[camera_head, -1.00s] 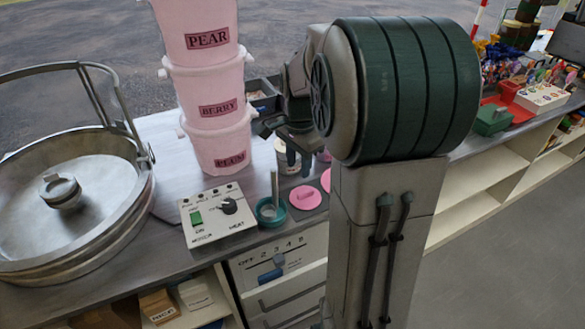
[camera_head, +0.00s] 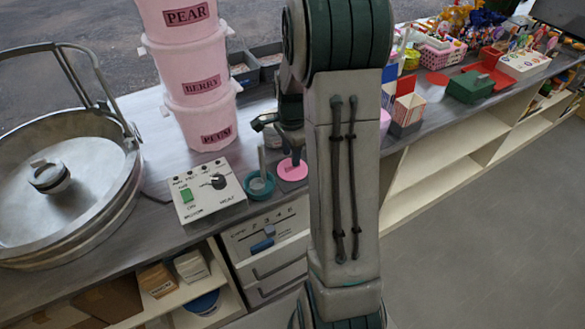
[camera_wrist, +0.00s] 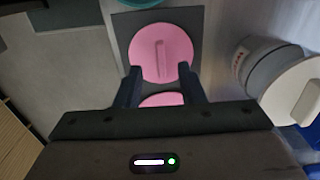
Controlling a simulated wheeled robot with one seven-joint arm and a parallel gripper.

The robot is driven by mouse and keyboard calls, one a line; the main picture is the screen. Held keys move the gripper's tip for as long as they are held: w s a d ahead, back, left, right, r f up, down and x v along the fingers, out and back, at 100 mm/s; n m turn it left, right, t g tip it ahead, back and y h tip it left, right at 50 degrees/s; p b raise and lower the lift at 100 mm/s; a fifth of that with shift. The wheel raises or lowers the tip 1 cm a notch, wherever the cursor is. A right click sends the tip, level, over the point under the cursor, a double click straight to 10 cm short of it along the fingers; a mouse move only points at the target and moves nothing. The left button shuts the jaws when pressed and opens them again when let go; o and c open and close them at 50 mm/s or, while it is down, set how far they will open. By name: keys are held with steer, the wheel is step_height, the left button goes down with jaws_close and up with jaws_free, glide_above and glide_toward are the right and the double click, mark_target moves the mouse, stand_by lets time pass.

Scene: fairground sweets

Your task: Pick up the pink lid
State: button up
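A round pink lid (camera_wrist: 176,40) with a raised bar across its top lies on a dark grey patch in the wrist view. In the head view a pink lid (camera_head: 292,171) lies on the counter, under my gripper (camera_head: 289,152). My gripper (camera_wrist: 159,68) is open in the wrist view, its fingertips over the near left and right edges of the lid, with nothing held. Whether they touch it I cannot tell. A second pink piece (camera_wrist: 161,99) shows partly between the fingers, nearer the palm.
A teal bowl (camera_head: 261,190) with an upright stick and a white control box (camera_head: 207,190) stand left of the lid. A white-lidded canister (camera_wrist: 290,92) is close on the right in the wrist view. Stacked pink tubs (camera_head: 205,118) rise behind.

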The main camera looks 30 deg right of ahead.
mark_target(292, 168)
steer(key=shift+d+f, duration=0.2)
steer(key=shift+f, duration=1.75)
jaws_close()
steer(key=shift+r, duration=0.15)
